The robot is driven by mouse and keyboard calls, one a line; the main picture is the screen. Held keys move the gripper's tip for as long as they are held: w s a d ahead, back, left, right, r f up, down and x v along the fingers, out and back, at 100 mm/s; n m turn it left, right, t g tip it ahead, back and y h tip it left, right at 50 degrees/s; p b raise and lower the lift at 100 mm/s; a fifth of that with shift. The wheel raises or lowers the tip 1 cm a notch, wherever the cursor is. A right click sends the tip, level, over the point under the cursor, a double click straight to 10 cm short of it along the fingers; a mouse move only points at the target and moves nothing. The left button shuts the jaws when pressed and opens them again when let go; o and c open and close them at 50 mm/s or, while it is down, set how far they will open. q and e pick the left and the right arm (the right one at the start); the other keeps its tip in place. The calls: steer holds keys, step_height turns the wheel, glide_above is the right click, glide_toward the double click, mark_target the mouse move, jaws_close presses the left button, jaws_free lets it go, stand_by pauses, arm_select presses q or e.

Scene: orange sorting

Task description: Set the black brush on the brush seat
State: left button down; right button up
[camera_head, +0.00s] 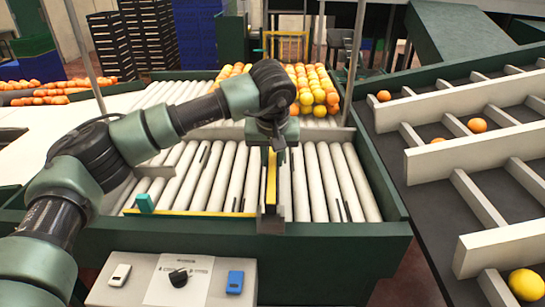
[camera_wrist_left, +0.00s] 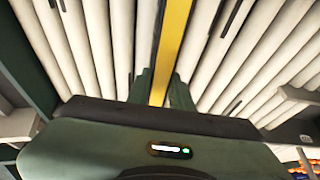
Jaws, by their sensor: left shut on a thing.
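My left gripper (camera_head: 272,148) reaches down over the white roller bed. In the left wrist view its two green fingers (camera_wrist_left: 160,88) stand on either side of a yellow bar (camera_wrist_left: 174,35) and are shut on it. In the head view the yellow bar (camera_head: 271,180) runs from beneath the gripper toward the near edge of the bed. I cannot make out a black brush or a brush seat for certain. Thin dark strips (camera_head: 205,155) lie between some rollers. My right gripper is in neither view.
A teal block (camera_head: 145,203) stands at the near left of the bed, by a yellow strip (camera_head: 190,213). A control panel (camera_head: 215,290) is in front. Oranges (camera_head: 315,85) crowd the far end. A dark chute with white dividers (camera_head: 465,205) lies right.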

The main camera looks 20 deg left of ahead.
arm_select(q)
steer(key=c, duration=1.2)
jaws_free()
steer(key=shift+o, duration=0.2)
